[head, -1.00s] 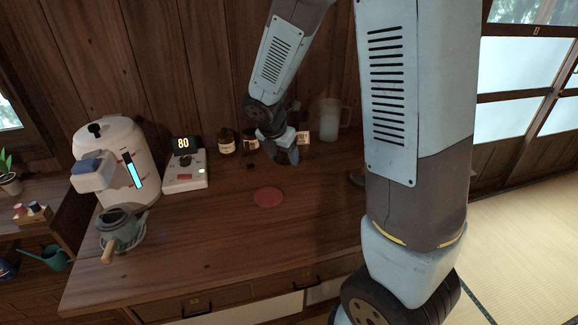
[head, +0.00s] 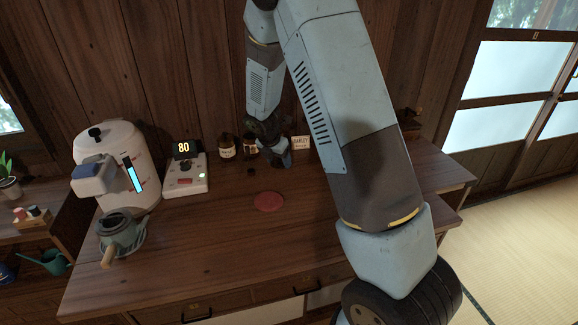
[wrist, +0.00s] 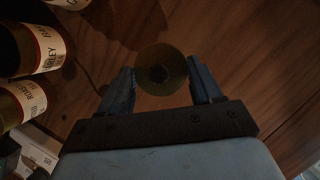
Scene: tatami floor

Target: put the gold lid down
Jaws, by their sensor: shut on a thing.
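The gold lid (wrist: 175,68) is a round, dull-gold disc with a dark centre, between my fingertips in the wrist view. My gripper (wrist: 162,86) is shut on it, with one finger on each side. In the head view my gripper (head: 281,160) is low over the back of the wooden counter (head: 215,240), right of the jars and in front of the barley card. I cannot make out the lid there. I cannot tell whether the lid touches the counter.
Labelled jars (head: 227,148) stand at the back, close to my gripper's left, and also in the wrist view (wrist: 42,48). A barley card (head: 300,143) is behind. A red mat (head: 269,201) lies in front. A scale (head: 187,178), dispenser (head: 120,165) and teal pot (head: 121,231) stand left.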

